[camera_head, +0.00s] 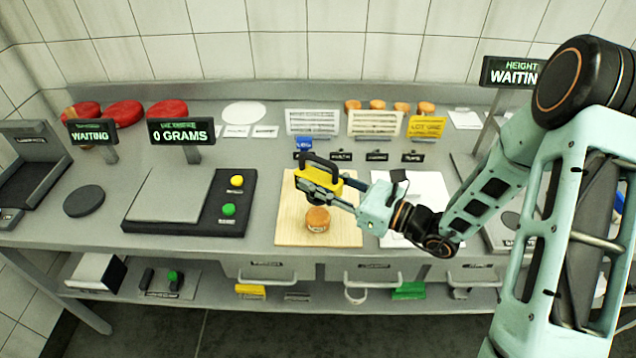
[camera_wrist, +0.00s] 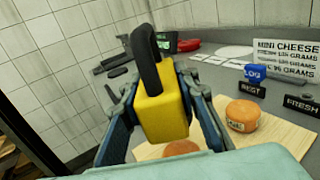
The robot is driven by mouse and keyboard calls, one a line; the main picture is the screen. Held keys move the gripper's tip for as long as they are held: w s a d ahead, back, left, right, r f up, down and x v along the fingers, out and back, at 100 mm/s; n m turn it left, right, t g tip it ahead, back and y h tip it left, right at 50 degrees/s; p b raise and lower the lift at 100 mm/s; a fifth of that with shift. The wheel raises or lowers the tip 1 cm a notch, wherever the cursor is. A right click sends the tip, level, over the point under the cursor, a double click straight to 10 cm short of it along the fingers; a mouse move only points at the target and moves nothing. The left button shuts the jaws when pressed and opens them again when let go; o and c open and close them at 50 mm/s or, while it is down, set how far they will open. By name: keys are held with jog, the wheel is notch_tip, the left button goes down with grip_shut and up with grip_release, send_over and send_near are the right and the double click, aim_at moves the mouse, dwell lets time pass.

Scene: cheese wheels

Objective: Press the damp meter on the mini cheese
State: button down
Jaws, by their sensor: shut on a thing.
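My gripper (camera_head: 322,190) is shut on a yellow block-shaped meter (camera_head: 329,181) with a black loop handle. It holds the meter upright above the wooden board. In the wrist view the meter (camera_wrist: 164,116) stands between the fingers (camera_wrist: 160,95), handle up. A small orange mini cheese (camera_head: 317,219) with a label sits on the board, just in front of the gripper. The wrist view shows a labelled orange cheese (camera_wrist: 243,115) to the right of the meter. Part of another orange round (camera_wrist: 181,148) shows below it. The meter's underside is hidden, so contact cannot be told.
The wooden board (camera_head: 290,232) lies mid-bench. Left of it are a scale (camera_head: 171,195) reading 0 GRAMS and a panel with yellow and green buttons. Small label stands (camera_head: 377,156), sign cards and several orange rounds stand behind. White paper (camera_head: 425,185) lies right of the board.

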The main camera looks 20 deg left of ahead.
jog(key=shift+f+b, duration=1.85)
jog(key=shift+f, duration=0.65)
jog(key=shift+f+b, duration=0.5)
jog(key=shift+f, duration=0.2)
notch_tip(320, 180, up, 8)
jog(key=p, duration=0.6)
jog(key=shift+r, duration=0.15)
dwell(0.3)
jog(key=w+d+f+m+t+h+p, duration=0.1)
jog(key=d+m+t+h, duration=0.3)
jog(key=d, duration=0.9)
jog(key=w+d+f+m+t+h+p, duration=0.1)
jog(key=w+d+f+m+t+h, duration=0.1)
jog(key=d, duration=1.2)
jog(key=w+m+t+h, duration=0.1)
jog(key=m+t+h, duration=0.1)
jog(key=m+t, duration=0.1)
jog(key=shift+w+d+f+t+h, duration=0.15)
jog(key=shift+d+f+t+h, duration=0.15)
jog(key=shift+t, duration=0.6)
